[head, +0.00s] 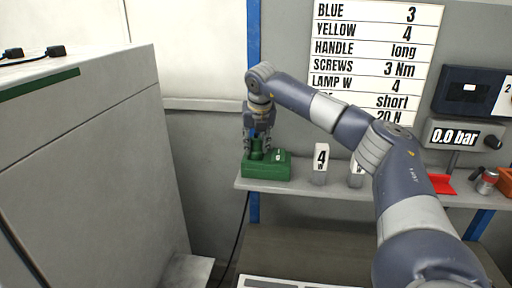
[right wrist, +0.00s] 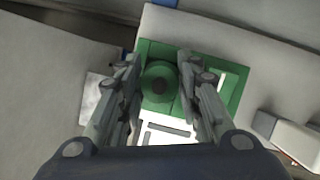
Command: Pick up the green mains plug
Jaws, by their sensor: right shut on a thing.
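The green mains plug (head: 256,147) is a dark green upright cylinder at the left end of the shelf. It stands at a green block-shaped base (head: 280,167); I cannot tell whether it is seated in it or just above it. My right gripper (head: 257,152) points down over the base and is shut on the plug. In the right wrist view the round top of the plug (right wrist: 160,84) lies between the two fingers (right wrist: 159,72), with the green base (right wrist: 233,75) around it. My left gripper is out of view.
White blocks (head: 320,164) stand right of the base. A black cable (head: 241,235) hangs below. A big grey cabinet (head: 90,140) fills the left. A sign board (head: 375,55) hangs behind.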

